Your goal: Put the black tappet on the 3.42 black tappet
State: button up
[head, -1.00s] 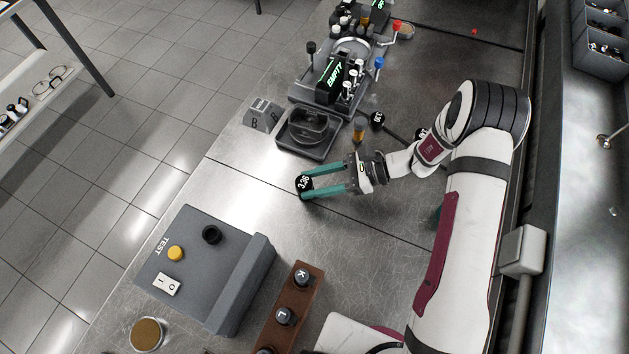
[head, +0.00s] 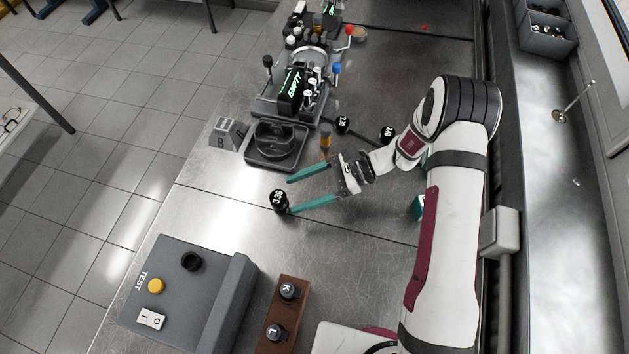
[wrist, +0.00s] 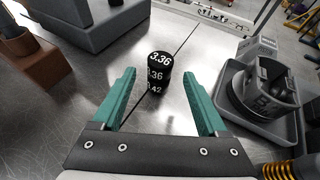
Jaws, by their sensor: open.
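A black tappet marked 3.36 (wrist: 160,60) sits upright on top of a black tappet marked 3.42 (wrist: 154,86) in the wrist view, forming a short stack on the steel bench. In the head view the top tappet (head: 278,200) shows just left of the fingertips. My gripper (head: 291,195) has teal fingers spread wide and holds nothing. In the wrist view the stack stands beyond the fingertips, between their lines. In the head view the lower tappet is mostly hidden under the top one.
Two other black tappets (head: 343,124) (head: 387,133) stand farther back. A grey tray with a round part (head: 277,158) and an amber-topped piece (head: 325,140) are near my gripper. A grey TEST box (head: 205,270) and brown rack (head: 283,318) are in front. Bare bench surrounds the stack.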

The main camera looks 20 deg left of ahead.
jog(key=v, duration=0.9)
jog(key=s+d+r+n+h, duration=0.2)
jog(key=s+r+h, duration=0.15)
jog(key=r, duration=0.45)
jog(key=s+d+r+n+t+h, duration=0.2)
jog(key=s+d+r+t+h, duration=0.1)
jog(key=s, duration=0.5)
jog(key=s+d+r+n+t+h, duration=0.2)
jog(key=s+d, duration=0.4)
jog(key=s, duration=0.3)
jog(key=shift+s+d+r+n+t+h, duration=0.3)
jog(key=shift+d+r+n+t+h, duration=0.15)
jog(key=shift+r+h, duration=0.4)
jog(key=shift+a, duration=0.1)
